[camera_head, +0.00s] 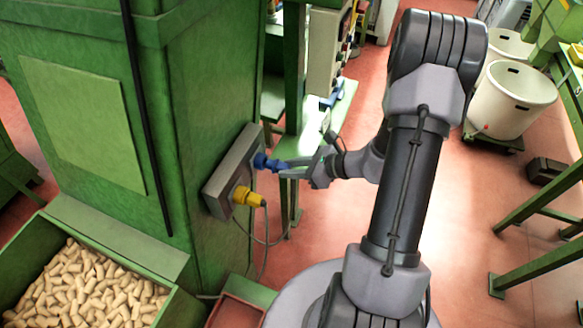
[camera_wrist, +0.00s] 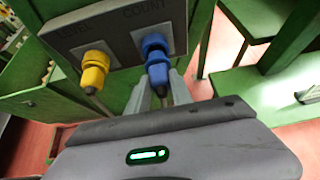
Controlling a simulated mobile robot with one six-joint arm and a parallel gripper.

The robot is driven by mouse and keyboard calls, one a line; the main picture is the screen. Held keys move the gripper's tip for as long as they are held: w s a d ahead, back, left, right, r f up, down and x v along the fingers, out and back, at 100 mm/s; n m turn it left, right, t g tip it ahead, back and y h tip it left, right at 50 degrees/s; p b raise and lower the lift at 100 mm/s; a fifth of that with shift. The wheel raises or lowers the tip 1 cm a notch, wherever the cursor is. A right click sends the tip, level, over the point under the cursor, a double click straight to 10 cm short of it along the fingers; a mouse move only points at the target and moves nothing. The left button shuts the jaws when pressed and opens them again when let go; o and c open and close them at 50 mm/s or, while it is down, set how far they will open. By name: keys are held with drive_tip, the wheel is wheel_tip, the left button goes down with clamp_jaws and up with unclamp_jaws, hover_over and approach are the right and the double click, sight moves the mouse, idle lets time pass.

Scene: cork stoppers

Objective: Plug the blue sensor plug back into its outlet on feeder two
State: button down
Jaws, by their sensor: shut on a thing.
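The blue plug (camera_head: 265,162) is at the upper outlet of a grey outlet box (camera_head: 226,175) on the green machine's side. In the wrist view the blue plug (camera_wrist: 156,60) sits against the socket under the label "COUNT" and lines up with it. I cannot tell whether it is fully seated. My gripper (camera_head: 287,168) is shut on the back end of the blue plug; its fingers (camera_wrist: 162,92) show on either side of it. A yellow plug (camera_head: 248,197) sits in the other outlet of the box, beside the blue one, and its label is partly legible in the wrist view.
A cable hangs in a loop below the plugs. A green bin of cork stoppers (camera_head: 85,290) stands at lower left. A green post (camera_head: 295,75) and shelf stand behind my gripper. White drums (camera_head: 508,100) are at upper right; red floor is open between.

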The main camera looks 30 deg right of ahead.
drive_tip(key=shift+w+a+b, duration=0.4)
drive_tip(key=shift+w+a, duration=0.4)
drive_tip(key=shift+w, duration=0.25)
idle(1.2)
drive_tip(key=c, duration=1.1)
unclamp_jaws()
drive_tip(key=shift+o, duration=0.2)
drive_tip(key=p+v, duration=0.3)
drive_tip(key=v, duration=1.4)
drive_tip(key=shift+s, duration=0.2)
drive_tip(key=shift+d, duration=0.1)
drive_tip(key=s+a+r+n+g+h+b, duration=0.1)
drive_tip(key=s+a+r+n+h+b, duration=0.1)
drive_tip(key=a+n+b, duration=0.5)
drive_tip(key=s+a+r+n+g+h+b, duration=0.2)
drive_tip(key=s+a+n+b, duration=0.3)
drive_tip(key=a+n, duration=1.1)
drive_tip(key=shift+s+a+n+h+b, duration=0.35)
drive_tip(key=shift+n+h+b, duration=0.2)
drive_tip(key=shift+b, duration=0.3)
